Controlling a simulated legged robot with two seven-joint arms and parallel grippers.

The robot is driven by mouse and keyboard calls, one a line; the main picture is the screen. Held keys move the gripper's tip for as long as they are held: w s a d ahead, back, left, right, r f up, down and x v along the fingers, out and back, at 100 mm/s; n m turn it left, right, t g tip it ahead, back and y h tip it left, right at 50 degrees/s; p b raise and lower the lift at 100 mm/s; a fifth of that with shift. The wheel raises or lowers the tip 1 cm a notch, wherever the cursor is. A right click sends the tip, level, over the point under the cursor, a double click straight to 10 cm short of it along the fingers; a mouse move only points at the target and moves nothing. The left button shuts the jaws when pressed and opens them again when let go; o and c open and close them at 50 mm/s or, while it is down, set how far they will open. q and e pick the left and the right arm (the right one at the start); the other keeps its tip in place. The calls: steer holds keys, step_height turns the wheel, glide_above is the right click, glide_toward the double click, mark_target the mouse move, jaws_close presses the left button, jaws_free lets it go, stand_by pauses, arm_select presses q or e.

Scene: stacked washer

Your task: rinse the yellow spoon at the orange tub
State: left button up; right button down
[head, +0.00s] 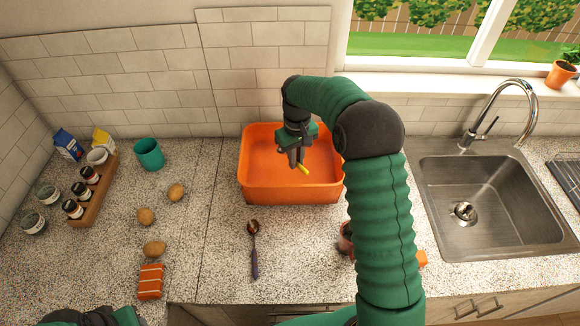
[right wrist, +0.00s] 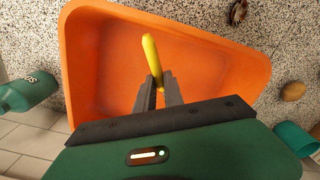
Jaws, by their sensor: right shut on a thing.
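The orange tub (head: 290,190) stands on the counter against the tiled wall, and its floor looks bare. My right gripper (head: 297,162) reaches over it, pointing down, shut on the yellow spoon (head: 303,169). In the right wrist view the spoon (right wrist: 151,55) sticks out from between the fingertips (right wrist: 159,92), with the tub (right wrist: 225,65) behind it. The fingers hide its other end. I cannot tell whether the spoon touches the tub's floor. Only a green and dark piece of my left arm shows at the bottom left; its gripper is out of view.
A dark spoon (head: 254,250) lies in front of the tub. Several potatoes (head: 176,192), a teal cup (head: 149,154) and a spice rack (head: 95,190) stand left. A sink (head: 490,185) with a tap (head: 500,110) is right. My arm hides some counter right of the tub.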

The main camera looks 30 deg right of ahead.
step_height(320, 180, up, 5)
steer(key=p, duration=0.3)
steer(key=shift+a+f+p, duration=0.1)
steer(key=shift+f+p, duration=0.05)
steer(key=shift+p, duration=0.15)
steer(key=shift+r+p, duration=1.3)
steer(key=shift+r, duration=0.15)
stand_by(0.5)
step_height(320, 180, up, 4)
steer(key=p, duration=0.3)
steer(key=shift+p, duration=0.4)
